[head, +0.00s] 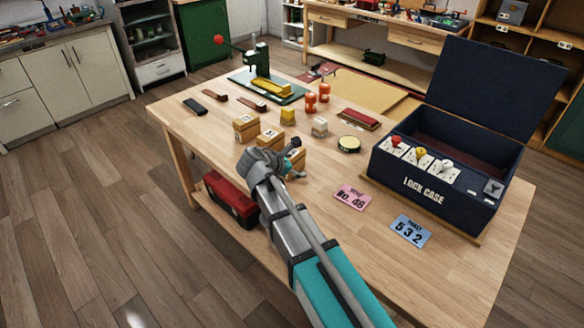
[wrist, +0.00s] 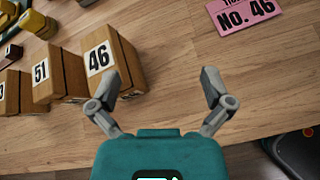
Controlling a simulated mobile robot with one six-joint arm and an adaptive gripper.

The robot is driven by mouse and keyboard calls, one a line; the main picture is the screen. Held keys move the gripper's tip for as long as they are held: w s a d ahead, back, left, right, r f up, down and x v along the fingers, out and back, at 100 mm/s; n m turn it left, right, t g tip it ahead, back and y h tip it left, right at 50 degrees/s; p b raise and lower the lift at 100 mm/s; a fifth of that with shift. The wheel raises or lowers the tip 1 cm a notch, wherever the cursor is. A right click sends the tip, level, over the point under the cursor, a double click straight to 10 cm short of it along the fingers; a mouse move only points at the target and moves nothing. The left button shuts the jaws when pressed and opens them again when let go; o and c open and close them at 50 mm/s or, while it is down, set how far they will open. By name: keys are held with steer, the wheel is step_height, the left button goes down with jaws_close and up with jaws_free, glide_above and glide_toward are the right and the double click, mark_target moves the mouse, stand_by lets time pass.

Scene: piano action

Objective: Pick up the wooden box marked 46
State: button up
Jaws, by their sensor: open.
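The wooden box marked 46 (wrist: 112,61) stands on the table in the wrist view, at the end of a row of similar boxes. In the head view the box (head: 293,159) is partly hidden behind my gripper (head: 292,160). In the wrist view my gripper (wrist: 161,95) is open and empty. Its left fingertip is close to the lower right side of the box; I cannot tell whether they touch. The box is not between the fingers.
A box marked 51 (wrist: 60,75) stands just left of it. A pink card reading No. 46 (head: 352,197) and a blue card reading 532 (head: 410,231) lie on the table (head: 455,262). The open dark lock case (head: 425,189) stands at right. Bare tabletop lies right of the box in the wrist view.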

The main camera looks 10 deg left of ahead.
steer(key=s+a+r+n+t+b, duration=0.1)
steer(key=a+n+t, duration=0.1)
steer(key=a+n, duration=0.3)
steer(key=a, duration=0.4)
steer(key=shift+r+t, duration=0.2)
steer(key=shift+t, duration=0.2)
steer(key=b, duration=0.3)
glide_toward(292, 152)
steer(key=x, duration=0.4)
steer(key=shift+w+d+y, duration=0.25)
steer(key=shift+w+y, duration=0.05)
steer(key=shift+f, duration=0.1)
